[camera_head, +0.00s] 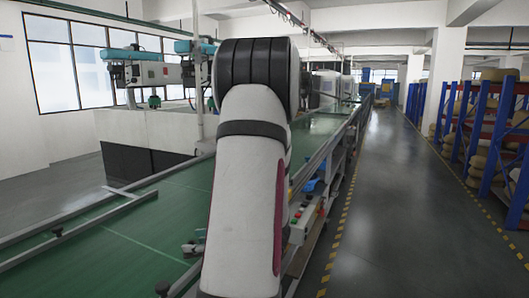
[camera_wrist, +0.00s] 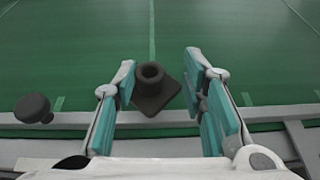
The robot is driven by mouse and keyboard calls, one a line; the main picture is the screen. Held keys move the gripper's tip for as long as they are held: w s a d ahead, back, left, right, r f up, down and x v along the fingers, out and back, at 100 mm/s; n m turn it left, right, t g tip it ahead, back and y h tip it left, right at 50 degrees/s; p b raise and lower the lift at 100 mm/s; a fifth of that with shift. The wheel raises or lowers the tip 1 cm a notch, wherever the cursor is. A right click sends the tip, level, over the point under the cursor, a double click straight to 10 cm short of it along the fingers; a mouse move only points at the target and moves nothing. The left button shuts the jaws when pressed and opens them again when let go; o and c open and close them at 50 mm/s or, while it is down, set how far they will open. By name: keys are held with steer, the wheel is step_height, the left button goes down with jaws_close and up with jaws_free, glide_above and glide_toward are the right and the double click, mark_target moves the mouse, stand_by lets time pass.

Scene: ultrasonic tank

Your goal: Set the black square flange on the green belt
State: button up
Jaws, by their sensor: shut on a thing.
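The black square flange (camera_wrist: 152,104), a square plate with a round hollow hub, sits between the fingers of my gripper (camera_wrist: 159,76) in the wrist view. My gripper is shut on it, with the teal pads at its sides and the hub facing the camera. The flange appears over the near edge of the green belt (camera_wrist: 230,35); I cannot tell whether it touches anything below. In the head view the green belt (camera_head: 135,240) runs from the lower left into the distance.
A dark round knob (camera_wrist: 33,108) stands by the belt's metal edge rail (camera_wrist: 70,118), left of my gripper. A metal bar (camera_head: 125,192) lies at the belt's far side. Blue shelves (camera_head: 490,130) stand right of the open aisle (camera_head: 400,210). The visible belt surface is clear.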

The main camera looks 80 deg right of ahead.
glide_above(157, 251)
steer(key=shift+f, duration=2.5)
steer(key=shift+f, duration=0.15)
steer(key=o, duration=1.1)
steer(key=shift+o, duration=1)
